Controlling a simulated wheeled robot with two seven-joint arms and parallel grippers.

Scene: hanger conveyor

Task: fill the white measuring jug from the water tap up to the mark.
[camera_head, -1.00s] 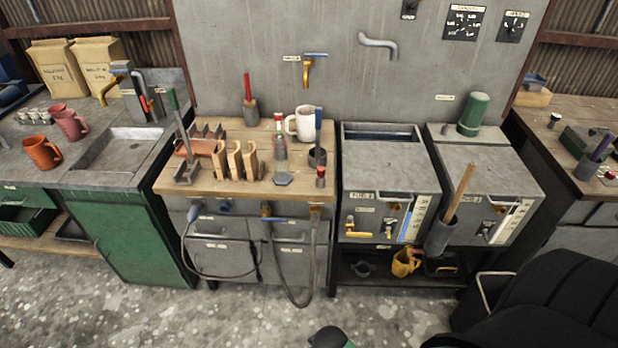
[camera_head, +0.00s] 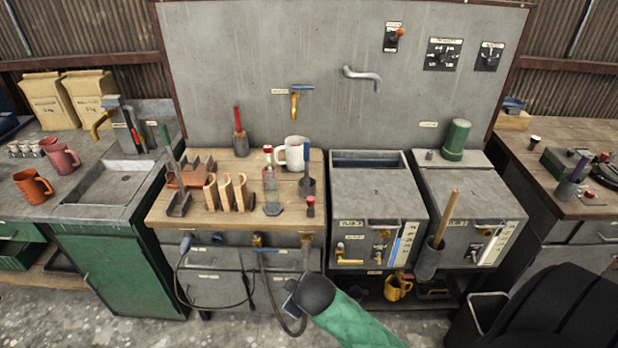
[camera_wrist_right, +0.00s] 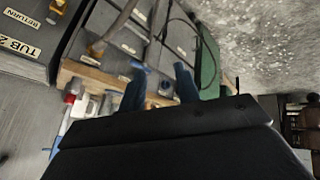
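A white jug (camera_head: 292,152) with a handle on its left stands upright at the back right of the wooden-topped bench; no mark on it can be made out. A brass tap (camera_head: 296,102) with a blue lever is on the grey wall panel above. My left gripper is out of view.
A red-topped bottle (camera_head: 269,188), wooden holders (camera_head: 226,192) and tool holders crowd the bench (camera_head: 210,217). Hoses (camera_head: 180,270) hang in front. Grey tubs (camera_head: 377,195) stand to the right. The sink (camera_head: 108,183) is empty. A black chair (camera_head: 560,310) is at lower right.

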